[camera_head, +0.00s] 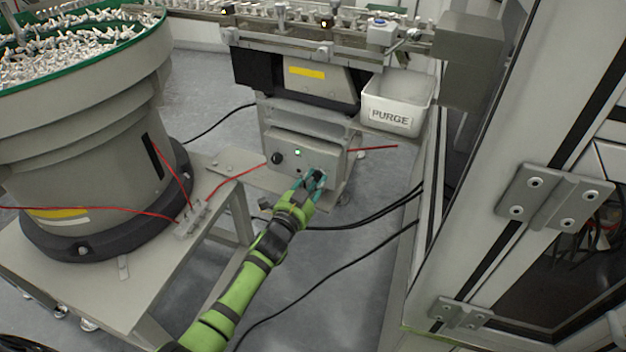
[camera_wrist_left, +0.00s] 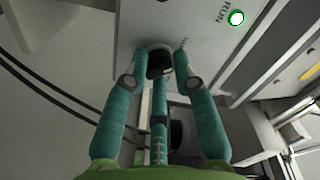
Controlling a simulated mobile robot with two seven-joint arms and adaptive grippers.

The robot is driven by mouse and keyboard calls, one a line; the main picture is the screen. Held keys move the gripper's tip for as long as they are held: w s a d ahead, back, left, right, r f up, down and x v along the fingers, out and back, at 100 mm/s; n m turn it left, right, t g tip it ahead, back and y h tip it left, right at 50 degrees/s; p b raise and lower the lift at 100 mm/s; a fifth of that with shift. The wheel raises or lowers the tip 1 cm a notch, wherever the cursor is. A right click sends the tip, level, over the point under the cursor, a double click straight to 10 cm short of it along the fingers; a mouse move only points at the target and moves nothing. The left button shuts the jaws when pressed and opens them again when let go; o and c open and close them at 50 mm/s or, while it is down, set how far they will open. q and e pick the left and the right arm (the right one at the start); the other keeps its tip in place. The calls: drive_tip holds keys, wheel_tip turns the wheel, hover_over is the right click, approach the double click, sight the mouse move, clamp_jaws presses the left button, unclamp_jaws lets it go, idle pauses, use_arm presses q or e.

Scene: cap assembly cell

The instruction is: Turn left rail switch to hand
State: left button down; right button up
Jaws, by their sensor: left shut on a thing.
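My left gripper (camera_head: 313,180) reaches the front of a grey control box (camera_head: 326,158) under the rail. In the left wrist view, the teal fingers of the gripper (camera_wrist_left: 160,66) are closed around a dark rotary switch (camera_wrist_left: 159,62) on the panel. The gripper covers most of the switch, and its exact setting cannot be read. A lit green lamp (camera_head: 297,153) is above and left of the gripper. In the left wrist view this lamp (camera_wrist_left: 236,18) sits beside the label RUN. A black knob (camera_head: 277,158) is at the panel's left. My right gripper does not show.
A white PURGE bin (camera_head: 396,103) hangs right of the box below the rail (camera_head: 300,35). A large bowl feeder (camera_head: 90,130) stands on a table (camera_head: 110,285) at left. Red lines and black cables (camera_head: 370,222) run nearby. A cabinet frame (camera_head: 530,130) bounds the right.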

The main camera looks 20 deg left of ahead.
use_arm(q)
drive_tip(key=shift+d, duration=0.2)
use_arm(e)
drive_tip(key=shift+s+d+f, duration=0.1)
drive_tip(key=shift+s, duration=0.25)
use_arm(q)
drive_tip(key=c, duration=1)
unclamp_jaws()
drive_tip(key=shift+s+a, duration=0.1)
drive_tip(key=shift+a, duration=0.05)
drive_tip(key=s, duration=0.4)
drive_tip(key=s+a, duration=0.1)
drive_tip(key=s, duration=0.6)
drive_tip(key=shift+s+a, duration=0.25)
drive_tip(key=shift+s, duration=0.15)
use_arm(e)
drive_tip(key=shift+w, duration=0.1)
use_arm(q)
drive_tip(key=shift+f, duration=0.1)
